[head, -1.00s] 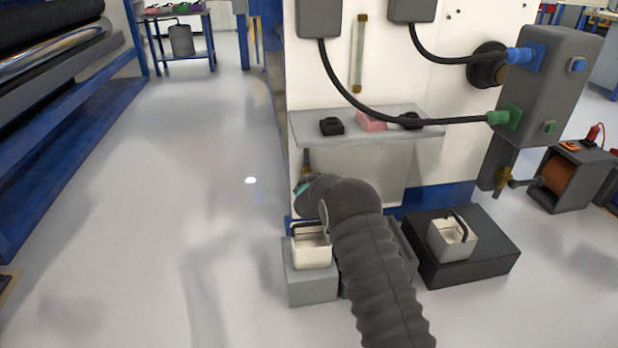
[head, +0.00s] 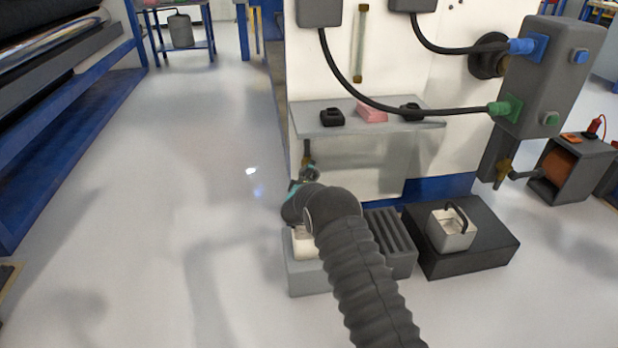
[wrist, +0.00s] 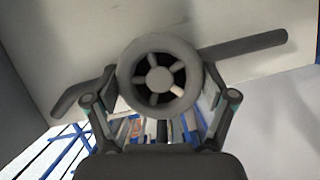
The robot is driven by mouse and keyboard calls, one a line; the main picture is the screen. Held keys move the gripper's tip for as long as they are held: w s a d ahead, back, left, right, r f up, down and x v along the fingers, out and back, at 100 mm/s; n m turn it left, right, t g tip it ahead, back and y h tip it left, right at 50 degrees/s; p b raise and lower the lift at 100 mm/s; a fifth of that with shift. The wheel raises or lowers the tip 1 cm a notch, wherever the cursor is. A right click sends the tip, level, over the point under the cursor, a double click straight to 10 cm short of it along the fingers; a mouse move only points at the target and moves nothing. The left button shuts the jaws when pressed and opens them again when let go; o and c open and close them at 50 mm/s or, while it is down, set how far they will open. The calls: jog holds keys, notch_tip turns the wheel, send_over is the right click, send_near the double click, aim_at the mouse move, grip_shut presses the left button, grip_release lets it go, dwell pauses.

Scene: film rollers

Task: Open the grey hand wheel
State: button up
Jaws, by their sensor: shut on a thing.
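The grey hand wheel (wrist: 158,80) faces the wrist camera, with a round rim, a hub and several spokes. One spoke carries a pale mark. My gripper (wrist: 160,98) is shut on the wheel, with one finger at its left side and one at its right. A grey pipe (wrist: 246,45) runs behind the wheel on a pale panel. In the head view my gripper (head: 303,180) is below the shelf at the machine's left corner, under a brass-coloured fitting (head: 307,150). My wrist largely hides the wheel there.
The grey shelf (head: 375,128) with black and pink items juts out above my gripper. A white pail (head: 303,246) on a grey block stands under my wrist. Another pail (head: 450,234) sits on a black base to the right. Open floor lies left.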

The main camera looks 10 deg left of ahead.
jog(key=shift+n, duration=0.5)
jog(key=o, duration=1)
jog(key=shift+s+a, duration=0.1)
jog(key=s, duration=0.7)
jog(key=shift+s+a+r, duration=0.15)
jog(key=shift+a, duration=0.2)
